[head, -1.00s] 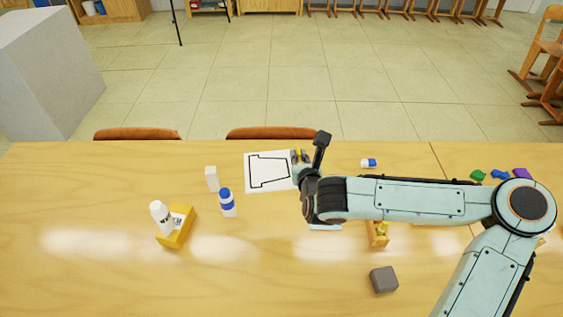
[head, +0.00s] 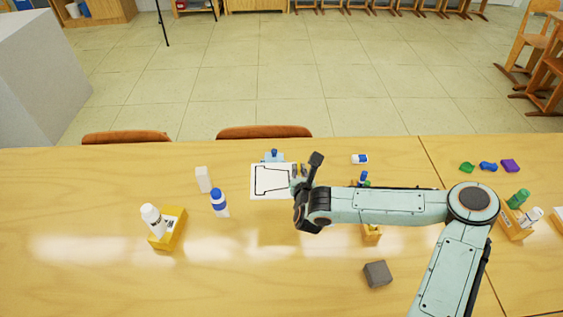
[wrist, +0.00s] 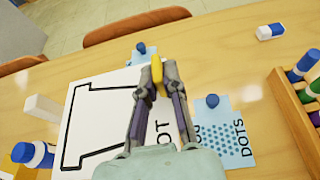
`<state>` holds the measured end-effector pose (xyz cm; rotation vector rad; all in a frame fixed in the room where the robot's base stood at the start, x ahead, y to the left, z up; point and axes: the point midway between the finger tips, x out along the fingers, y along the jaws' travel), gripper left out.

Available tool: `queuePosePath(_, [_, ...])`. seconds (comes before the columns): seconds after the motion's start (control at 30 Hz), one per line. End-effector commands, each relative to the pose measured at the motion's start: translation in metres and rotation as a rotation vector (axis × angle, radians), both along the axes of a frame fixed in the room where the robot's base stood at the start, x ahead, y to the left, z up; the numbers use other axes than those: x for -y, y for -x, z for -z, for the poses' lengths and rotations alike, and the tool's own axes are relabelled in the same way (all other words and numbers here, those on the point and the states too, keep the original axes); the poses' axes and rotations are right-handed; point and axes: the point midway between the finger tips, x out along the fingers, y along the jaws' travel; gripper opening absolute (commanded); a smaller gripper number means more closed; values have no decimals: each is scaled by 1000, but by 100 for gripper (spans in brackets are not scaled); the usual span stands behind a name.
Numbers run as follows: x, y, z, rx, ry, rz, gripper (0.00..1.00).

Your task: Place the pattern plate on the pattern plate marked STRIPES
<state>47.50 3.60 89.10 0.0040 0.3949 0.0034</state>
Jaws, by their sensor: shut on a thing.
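My gripper (wrist: 157,68) is shut on the yellow grip of a white plate (wrist: 108,82), taken to be the pattern plate. It bears a black pot-like outline and partly hidden letters ending in "OT". In the head view this plate (head: 258,193) extends left of my gripper (head: 299,171). A light blue plate with a blue knob (wrist: 142,50) sits past its far edge, also in the head view (head: 267,157); its marking is unreadable. Another light blue plate with a knob, marked DOTS (wrist: 236,158), lies right of my gripper. No STRIPES lettering is legible.
A pen crate (wrist: 287,103) stands right of the DOTS plate. A blue-and-white bottle (head: 219,203) and a white block (head: 204,179) stand on the left. A yellow box with a white bottle (head: 152,220) is farther left. A grey block (head: 377,274) lies in front.

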Motion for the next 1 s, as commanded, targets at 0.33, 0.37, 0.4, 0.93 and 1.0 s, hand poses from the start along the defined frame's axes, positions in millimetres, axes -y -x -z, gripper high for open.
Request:
queuePosePath(0.33, [-6,-85,44,0,4,0,0])
queuePosePath(0.37, [-7,-91,51,0,5,0,0])
queuePosePath(0.4, [-8,-98,59,2,5,-1,0])
queuePosePath(0.93, [-9,-126,119,1,3,-1,0])
queuePosePath(1.0, [-10,-126,124,2,1,-3,0])
